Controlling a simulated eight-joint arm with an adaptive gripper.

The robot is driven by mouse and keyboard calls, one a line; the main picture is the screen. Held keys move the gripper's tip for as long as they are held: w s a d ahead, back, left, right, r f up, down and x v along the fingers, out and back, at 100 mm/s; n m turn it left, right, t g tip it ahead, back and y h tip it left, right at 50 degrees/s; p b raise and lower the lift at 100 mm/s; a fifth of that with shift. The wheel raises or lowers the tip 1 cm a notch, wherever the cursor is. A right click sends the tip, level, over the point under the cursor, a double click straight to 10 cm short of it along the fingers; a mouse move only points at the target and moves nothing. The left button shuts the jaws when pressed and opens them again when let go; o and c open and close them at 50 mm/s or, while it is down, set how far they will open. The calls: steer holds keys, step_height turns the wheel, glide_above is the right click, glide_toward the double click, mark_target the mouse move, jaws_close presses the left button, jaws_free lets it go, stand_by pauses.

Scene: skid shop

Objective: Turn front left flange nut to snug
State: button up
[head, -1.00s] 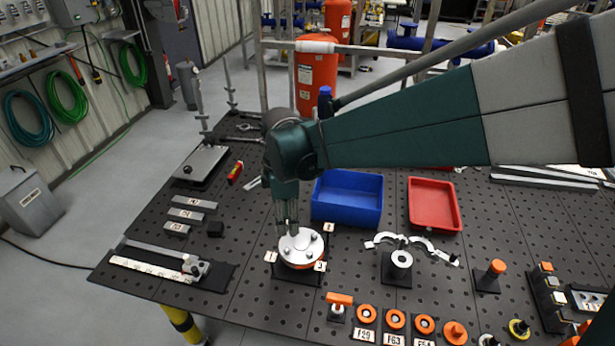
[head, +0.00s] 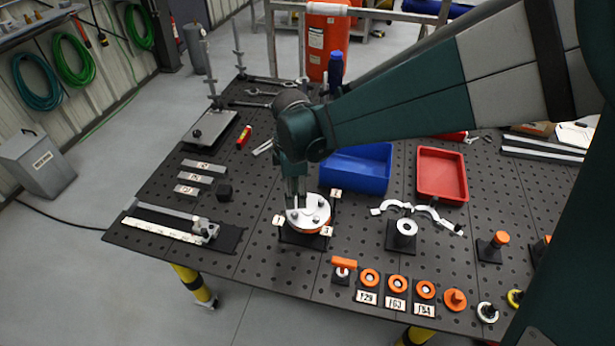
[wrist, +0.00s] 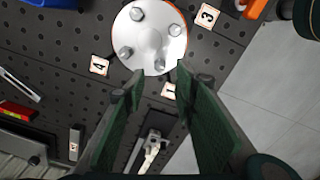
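The round silver flange (head: 316,216) with an orange rim sits on a dark base plate on the bench. The wrist view shows its face (wrist: 152,42) with bolt heads or nuts around it. A nut (wrist: 160,66) lies near the card marked 1 (wrist: 170,90), at the flange's edge closest to my fingertips. My gripper (wrist: 160,82) is open, its two green fingers spread, with nothing seen held between them. In the head view my gripper (head: 293,203) points down over the flange's left side and hides part of it. I cannot tell whether the fingers touch a nut.
Number cards stand around the flange, including 3 (wrist: 207,15) and 4 (wrist: 99,66). A blue bin (head: 357,170) is just behind, a red tray (head: 442,174) to the right. A clamp (head: 418,212) lies right of the flange. Orange-ringed parts (head: 397,284) line the front edge.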

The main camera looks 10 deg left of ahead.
mark_target(296, 213)
steer(key=shift+f, duration=0.1)
steer(key=shift+f, duration=3.75)
steer(key=c, duration=0.9)
